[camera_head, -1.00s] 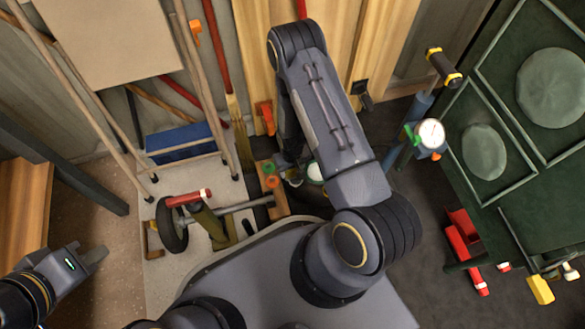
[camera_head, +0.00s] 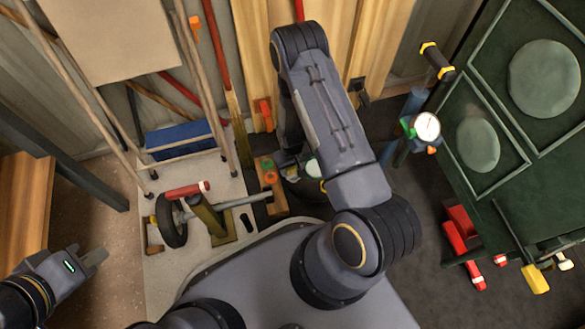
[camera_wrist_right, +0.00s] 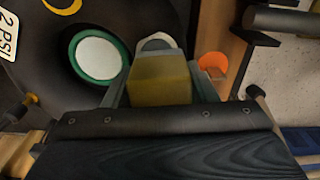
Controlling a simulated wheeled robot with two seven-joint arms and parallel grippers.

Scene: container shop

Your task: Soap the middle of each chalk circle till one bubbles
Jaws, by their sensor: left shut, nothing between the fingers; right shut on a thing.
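My right gripper (camera_wrist_right: 160,85) is shut on a yellowish block (camera_wrist_right: 160,78), possibly the soap applicator. The block is over a dark rounded surface (camera_wrist_right: 100,25) with a "2 PSI" label; I cannot tell if it touches. A yellow curved mark (camera_wrist_right: 62,5), possibly chalk, shows at the top edge. A white disc with a green ring (camera_wrist_right: 97,56) lies just left of the block. A white curved thing (camera_wrist_right: 157,42) is partly hidden behind it. In the head view my forearm mostly hides the right gripper. My left gripper (camera_head: 93,262) is shut and empty at lower left.
A wooden block (camera_head: 271,188) with orange and green discs is beside the right gripper. Poles lean at left.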

